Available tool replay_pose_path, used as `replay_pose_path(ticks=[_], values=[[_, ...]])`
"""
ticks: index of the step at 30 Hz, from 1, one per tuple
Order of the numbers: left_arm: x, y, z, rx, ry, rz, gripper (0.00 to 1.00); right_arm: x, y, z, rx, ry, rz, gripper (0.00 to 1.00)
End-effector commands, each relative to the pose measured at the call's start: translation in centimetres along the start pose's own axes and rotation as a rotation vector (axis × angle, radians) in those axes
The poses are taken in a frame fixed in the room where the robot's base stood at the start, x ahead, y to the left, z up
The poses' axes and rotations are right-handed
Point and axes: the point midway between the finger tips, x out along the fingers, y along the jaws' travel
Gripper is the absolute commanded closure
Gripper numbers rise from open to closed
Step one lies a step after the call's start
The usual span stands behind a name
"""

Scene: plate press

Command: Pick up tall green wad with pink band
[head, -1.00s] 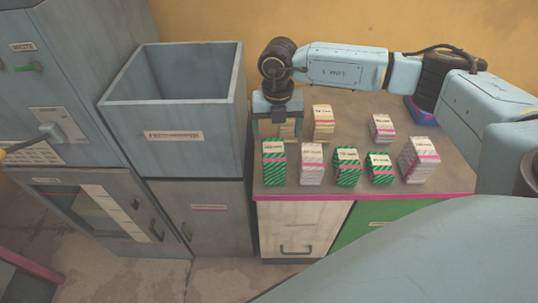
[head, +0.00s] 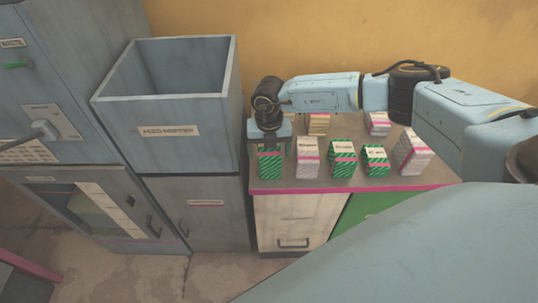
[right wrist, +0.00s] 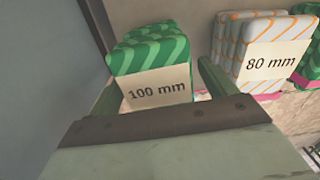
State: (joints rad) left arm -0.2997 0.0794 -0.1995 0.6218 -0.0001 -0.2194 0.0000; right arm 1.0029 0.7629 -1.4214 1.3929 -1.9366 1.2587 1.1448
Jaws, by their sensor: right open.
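The tall green striped wad with a pink band (head: 270,166) stands at the front left corner of the counter. In the head view my right gripper (head: 270,147) is directly over it and hides its top. In the right wrist view the wad (right wrist: 150,75) shows a "100 mm" label and stands between the two fingers of my right gripper (right wrist: 160,80). The fingers are open on either side of it, and I see a gap at the right finger. My left gripper is not in view.
A pale striped wad labelled 80 mm (right wrist: 262,52) stands close to the right. Other wads, such as a green one (head: 344,158) and a white one (head: 411,152), share the counter (head: 330,184). A grey open-topped bin (head: 172,133) stands just left.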

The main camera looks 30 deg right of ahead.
Motion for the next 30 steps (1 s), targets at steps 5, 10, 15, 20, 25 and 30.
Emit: replay_pose_path(ticks=[5, 10, 15, 20, 25, 30], values=[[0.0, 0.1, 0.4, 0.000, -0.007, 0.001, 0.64, 0.0, 0.0, 0.0, 0.000, 0.000, 0.000, 0.29], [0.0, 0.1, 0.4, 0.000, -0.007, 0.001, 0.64, -0.1, 0.0, 0.0, 0.000, 0.000, 0.000, 0.52], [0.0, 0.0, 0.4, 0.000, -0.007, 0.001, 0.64, -0.1, 0.0, 0.0, 0.000, 0.000, 0.000, 0.67], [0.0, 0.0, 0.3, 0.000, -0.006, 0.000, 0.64, -0.2, 0.0, 0.0, 0.000, -0.001, 0.001, 0.67], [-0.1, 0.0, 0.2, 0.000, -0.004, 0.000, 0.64, -1.9, 0.0, 0.1, 0.000, -0.002, 0.003, 0.67], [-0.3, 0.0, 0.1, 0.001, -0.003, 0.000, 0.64, -5.4, 0.0, 0.1, -0.001, -0.004, 0.002, 0.67]])
